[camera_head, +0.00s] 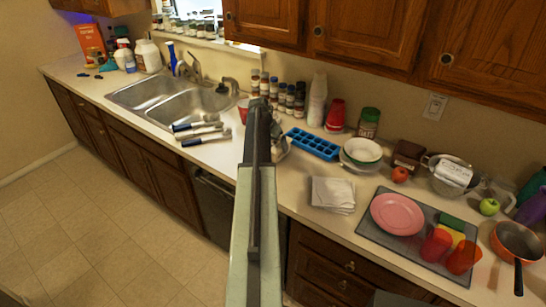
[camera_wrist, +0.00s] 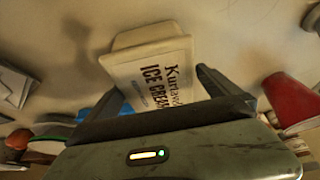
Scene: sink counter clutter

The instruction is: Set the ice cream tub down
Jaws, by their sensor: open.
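My gripper (camera_wrist: 157,85) is open, with one finger on either side of the tub's near end. I cannot tell whether the fingers touch it. The tub appears to be at the counter, but its underside is hidden. In the head view my arm hides most of the gripper and the tub.
A blue ice tray (camera_head: 313,144) and a stack of napkins (camera_head: 333,194) lie right of my arm. Several dark-handled utensils (camera_head: 203,131) lie on its left, by the sink (camera_head: 178,103). A red cup (camera_wrist: 290,100) is close on the right in the wrist view.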

